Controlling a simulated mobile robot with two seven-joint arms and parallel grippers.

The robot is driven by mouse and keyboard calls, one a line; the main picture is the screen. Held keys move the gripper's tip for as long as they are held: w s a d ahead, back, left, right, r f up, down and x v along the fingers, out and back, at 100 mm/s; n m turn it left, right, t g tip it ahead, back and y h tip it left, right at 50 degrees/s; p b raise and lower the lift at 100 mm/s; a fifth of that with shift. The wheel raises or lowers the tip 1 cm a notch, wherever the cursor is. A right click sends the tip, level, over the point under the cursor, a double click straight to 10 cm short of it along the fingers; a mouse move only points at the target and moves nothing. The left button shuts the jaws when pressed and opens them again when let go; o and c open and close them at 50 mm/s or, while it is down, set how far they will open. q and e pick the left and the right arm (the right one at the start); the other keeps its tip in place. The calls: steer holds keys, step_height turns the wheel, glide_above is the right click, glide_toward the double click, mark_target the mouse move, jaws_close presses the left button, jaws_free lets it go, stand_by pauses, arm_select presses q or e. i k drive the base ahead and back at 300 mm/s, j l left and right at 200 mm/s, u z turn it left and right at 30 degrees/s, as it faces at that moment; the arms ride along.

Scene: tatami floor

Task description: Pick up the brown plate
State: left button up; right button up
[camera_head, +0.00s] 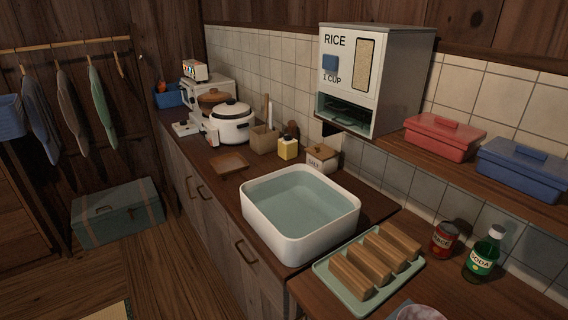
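A flat, square brown plate (229,165) lies on the wooden counter (205,159), near its front edge. It is behind and left of the white basin and in front of the rice cooker. Nothing is seen on it. Neither of my grippers shows in the head view.
A large white basin (252,215) takes up the counter's middle. Beyond the plate stand a white rice cooker (232,126) and a brown box (264,140). A green tray (348,296) with wooden blocks is at the front right. A rice dispenser (398,75) hangs above. Floor at left is open.

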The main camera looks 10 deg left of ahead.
mark_target(230, 163)
steer(key=i+j+z, duration=0.15)
steer(key=j+z, duration=0.25)
steer(key=i+j+z, duration=0.1)
steer(key=j+z, duration=0.25)
steer(key=i+j+z, duration=0.1)
steer(key=j+z, duration=0.8)
steer(key=j, duration=0.3)
steer(key=k+j+z, duration=0.1)
steer(key=j, duration=0.35)
steer(key=k+j+z, duration=0.1)
steer(key=j, duration=0.3)
steer(key=k+j, duration=0.1)
steer(key=j, duration=0.3)
steer(key=j+z, duration=0.15)
steer(key=j, duration=0.25)
steer(key=k, duration=0.05)
